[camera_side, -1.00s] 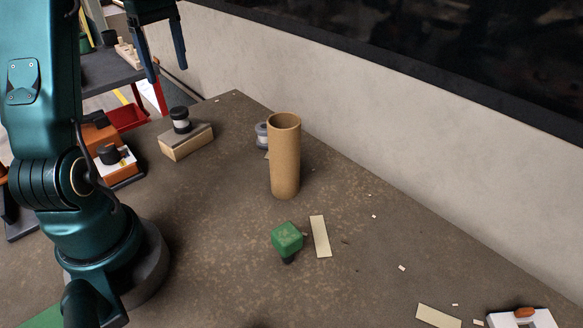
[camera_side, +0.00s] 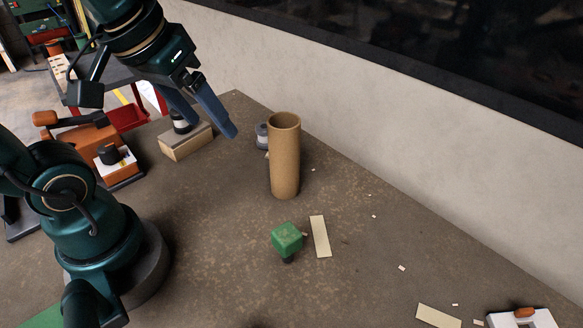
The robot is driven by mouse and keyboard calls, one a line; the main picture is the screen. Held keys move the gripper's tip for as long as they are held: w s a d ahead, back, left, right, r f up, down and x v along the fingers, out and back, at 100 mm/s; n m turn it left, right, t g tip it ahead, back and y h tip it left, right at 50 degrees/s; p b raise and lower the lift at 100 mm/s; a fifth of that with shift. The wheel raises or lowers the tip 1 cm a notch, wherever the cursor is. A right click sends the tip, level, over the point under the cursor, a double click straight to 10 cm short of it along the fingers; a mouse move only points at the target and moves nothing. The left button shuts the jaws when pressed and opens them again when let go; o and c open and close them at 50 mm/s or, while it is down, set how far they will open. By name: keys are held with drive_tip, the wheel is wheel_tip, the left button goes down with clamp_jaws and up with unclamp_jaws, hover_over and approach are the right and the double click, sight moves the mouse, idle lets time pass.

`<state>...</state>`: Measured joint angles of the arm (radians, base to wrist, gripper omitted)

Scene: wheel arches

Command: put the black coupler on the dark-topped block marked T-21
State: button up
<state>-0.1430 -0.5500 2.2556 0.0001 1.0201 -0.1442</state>
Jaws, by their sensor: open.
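A pale wooden block with a dark grey top (camera_side: 184,147) stands at the back left of the bench; I cannot read any marking on it. A black coupler with a white band (camera_side: 181,127) stands upright on its top. My gripper (camera_side: 211,130) is open, with its blue-grey fingers pointing down and to the right. In the picture, one finger covers the upper part of the coupler and the other is to the right, over the block's far edge. I cannot tell whether either finger touches it.
A brown tube (camera_side: 285,160) stands upright right of the block, with a grey spool-like part (camera_side: 262,135) behind it. An orange device (camera_side: 85,150) with a black knob is at left. A green-headed piece (camera_side: 287,238) and pale strips lie in front. The right bench is mostly clear.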

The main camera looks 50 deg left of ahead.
drive_tip(key=s+d+f+m, duration=0.2)
drive_tip(key=m, duration=0.1)
drive_tip(key=shift+s+d+f+t+h, duration=0.25)
drive_tip(key=shift+s+d+t+h, duration=0.05)
drive_tip(key=shift+s+d+t, duration=0.1)
